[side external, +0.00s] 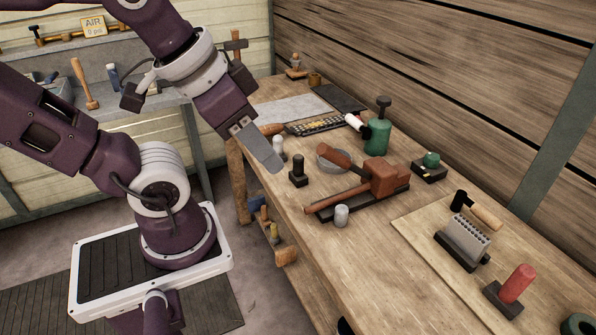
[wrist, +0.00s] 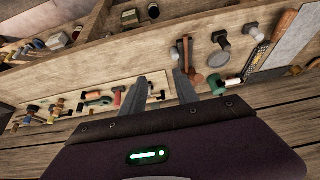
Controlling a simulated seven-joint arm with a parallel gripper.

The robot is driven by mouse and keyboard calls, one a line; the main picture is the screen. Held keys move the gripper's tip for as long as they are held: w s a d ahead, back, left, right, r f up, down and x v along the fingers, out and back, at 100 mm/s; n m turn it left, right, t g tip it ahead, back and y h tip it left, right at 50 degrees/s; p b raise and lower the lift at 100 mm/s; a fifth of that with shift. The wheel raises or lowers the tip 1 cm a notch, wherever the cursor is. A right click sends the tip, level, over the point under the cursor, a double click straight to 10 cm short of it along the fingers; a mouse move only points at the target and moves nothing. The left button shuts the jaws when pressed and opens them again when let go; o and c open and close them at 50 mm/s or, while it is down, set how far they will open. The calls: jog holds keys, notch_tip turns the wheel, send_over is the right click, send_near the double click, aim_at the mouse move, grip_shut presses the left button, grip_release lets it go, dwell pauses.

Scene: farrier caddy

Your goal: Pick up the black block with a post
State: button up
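The black block with a post (side external: 298,172) stands upright on the wooden bench near its front edge, left of the mallet. In the wrist view a dark post-like shape (wrist: 221,40) near the upper right looks like it, but it is small and blurred. My gripper (side external: 274,166) hangs above the bench edge, just left of the block and apart from it in the picture. In the wrist view the two fingers of my gripper (wrist: 157,78) stand apart with nothing between them.
A brown mallet (side external: 384,178) lies right of the block, with a grey bowl (side external: 326,158) behind. A white-topped post (side external: 278,145) stands close behind my fingers. A green canister (side external: 377,137), a grey cylinder (side external: 341,216) and a red post on a dark base (side external: 516,284) stand farther right.

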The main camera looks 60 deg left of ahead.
jog(key=o, duration=0.3)
jog(key=shift+o, duration=0.2)
jog(key=shift+w, duration=0.1)
jog(key=n+g, duration=0.6)
jog(key=n, duration=1)
send_over(298, 156)
notch_tip(298, 156, down, 16)
jog(key=shift+w, duration=0.15)
notch_tip(298, 156, down, 8)
jog(key=shift+r, duration=0.25)
